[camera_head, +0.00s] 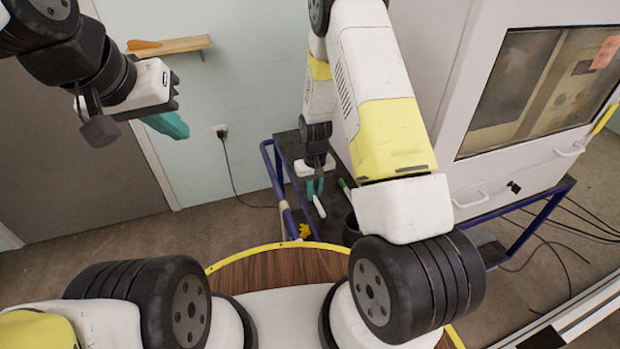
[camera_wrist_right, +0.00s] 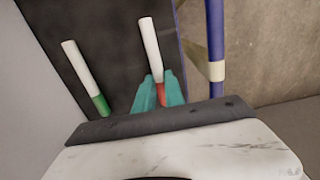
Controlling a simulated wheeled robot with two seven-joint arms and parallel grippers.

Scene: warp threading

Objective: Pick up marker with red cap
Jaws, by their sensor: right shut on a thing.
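The marker with red cap (camera_wrist_right: 149,42) has a white body. In the right wrist view its red end sits between the teal fingertips of my right gripper (camera_wrist_right: 160,92), which is shut on it. Its white body (camera_head: 319,207) also shows in the head view, below the fingers of my right gripper (camera_head: 315,187), over the dark cart top. I cannot tell whether it touches the surface. My left gripper (camera_head: 167,125) is raised at the upper left, far from the markers; its teal fingers overlap, so its opening is unclear.
A white marker with a green cap (camera_wrist_right: 82,75) lies to the left in the right wrist view. The dark cart top (camera_head: 308,225) has a blue frame (camera_head: 272,165). A large white machine (camera_head: 465,120) stands at the right. A round wooden table (camera_head: 262,268) is in front.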

